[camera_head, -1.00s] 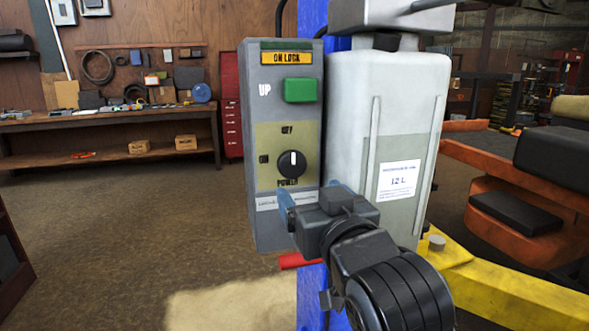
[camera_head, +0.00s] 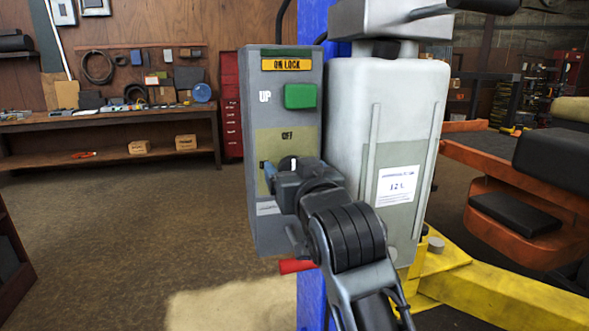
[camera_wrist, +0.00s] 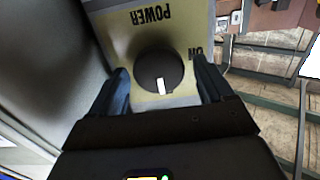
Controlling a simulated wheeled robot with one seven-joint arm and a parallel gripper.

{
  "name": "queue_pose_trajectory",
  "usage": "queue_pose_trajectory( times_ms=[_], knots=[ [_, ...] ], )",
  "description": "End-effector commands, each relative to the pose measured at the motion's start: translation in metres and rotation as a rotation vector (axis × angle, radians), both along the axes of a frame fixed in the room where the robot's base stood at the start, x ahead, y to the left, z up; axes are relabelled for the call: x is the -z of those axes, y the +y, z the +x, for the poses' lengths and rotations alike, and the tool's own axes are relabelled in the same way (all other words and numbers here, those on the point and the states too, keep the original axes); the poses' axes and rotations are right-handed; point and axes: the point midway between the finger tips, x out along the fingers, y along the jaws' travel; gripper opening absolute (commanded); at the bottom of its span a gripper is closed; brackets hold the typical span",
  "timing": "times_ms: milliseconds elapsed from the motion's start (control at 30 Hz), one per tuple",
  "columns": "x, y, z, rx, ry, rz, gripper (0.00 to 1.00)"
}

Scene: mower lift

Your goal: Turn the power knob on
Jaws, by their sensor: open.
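The round black power knob (camera_wrist: 159,70) is on the control box's tan panel. Its white mark points to OFF; in the wrist view the panel appears upside down, with POWER above and ON at the right. In the head view only the knob's top (camera_head: 288,162) shows, since my gripper hides the rest. My gripper (camera_wrist: 160,74) is open, with one blue-grey finger on each side of the knob. Gaps show between the knob and both fingers. The gripper (camera_head: 270,178) is close in front of the panel in the head view.
The grey control box (camera_head: 251,112) also carries a green UP button (camera_head: 300,95) above the knob. A pale tank (camera_head: 345,110) stands right beside it. A red handle (camera_head: 296,266) sticks out below. Open floor (camera_head: 130,225) lies to the left.

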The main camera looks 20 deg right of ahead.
Motion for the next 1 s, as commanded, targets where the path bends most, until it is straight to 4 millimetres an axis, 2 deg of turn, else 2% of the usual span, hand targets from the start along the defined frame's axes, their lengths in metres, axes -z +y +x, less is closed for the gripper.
queue_pose_trajectory(
  times_ms=[167,700,1000],
  knots=[
    [0.0001,-0.0002,-0.0002,0.0,0.0,0.0,0.78],
    [0.0001,-0.0002,-0.0005,0.0,0.0,0.0,0.27],
    [-0.0007,-0.0003,-0.0005,0.001,0.004,-0.04,0.27]
  ],
)
